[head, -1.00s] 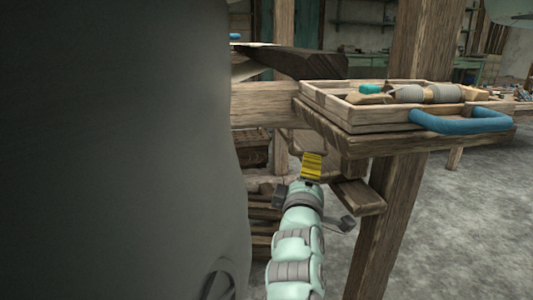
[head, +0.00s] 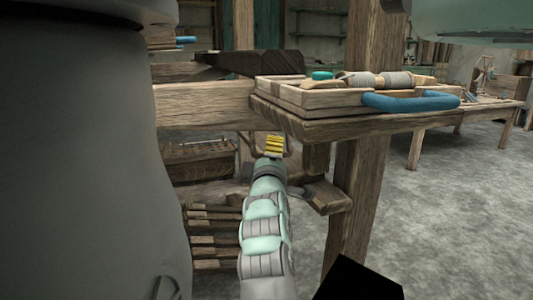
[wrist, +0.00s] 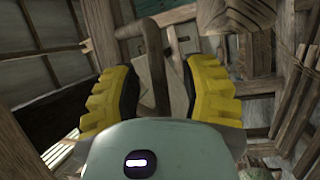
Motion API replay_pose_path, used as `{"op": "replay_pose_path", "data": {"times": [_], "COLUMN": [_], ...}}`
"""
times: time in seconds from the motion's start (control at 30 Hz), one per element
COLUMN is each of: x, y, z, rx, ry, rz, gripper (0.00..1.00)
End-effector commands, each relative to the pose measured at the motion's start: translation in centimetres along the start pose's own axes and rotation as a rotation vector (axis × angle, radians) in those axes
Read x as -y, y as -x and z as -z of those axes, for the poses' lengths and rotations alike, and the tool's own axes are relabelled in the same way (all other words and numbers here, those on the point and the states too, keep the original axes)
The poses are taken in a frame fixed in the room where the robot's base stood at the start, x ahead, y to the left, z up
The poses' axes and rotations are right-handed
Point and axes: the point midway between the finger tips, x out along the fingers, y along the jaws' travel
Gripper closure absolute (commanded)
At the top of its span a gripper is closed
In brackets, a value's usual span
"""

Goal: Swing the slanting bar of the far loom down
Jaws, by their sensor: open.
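My gripper (head: 275,145), with yellow ribbed finger pads, is beneath the wooden shelf of the loom in the head view. In the wrist view my gripper (wrist: 160,72) is open, with one finger on each side. A brown wooden bar (wrist: 152,65) runs between the two fingers, with a gap to the left pad. I cannot tell whether it touches the right pad. It looks like the slanting bar, but I cannot be sure. In the head view the bar is not clearly visible behind my gripper. The loom's thick post (head: 358,200) stands right of my arm.
A wooden tray (head: 290,97) with spools and a blue handle (head: 410,102) rests on the shelf above my gripper. A horizontal beam (head: 205,103) runs left from it. Slatted wooden parts (head: 215,240) lie lower left. Grey floor (head: 440,210) is open at right.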

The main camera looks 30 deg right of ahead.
Motion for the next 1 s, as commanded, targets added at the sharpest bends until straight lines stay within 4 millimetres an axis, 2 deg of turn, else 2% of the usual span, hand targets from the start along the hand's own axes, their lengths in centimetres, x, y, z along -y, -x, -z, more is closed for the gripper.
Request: {"op": "replay_pose_path", "data": {"times": [0.07,0.5,1.0], "x": [0.02,-0.03,0.29], "y": [0.00,0.04,0.04], "z": [0.05,-0.13,-0.35], "rx": [-0.001,0.003,0.004], "ry": [0.000,0.000,0.011], "rz": [0.000,-0.001,-0.003], "gripper": [0.53,0.99,1.00]}}
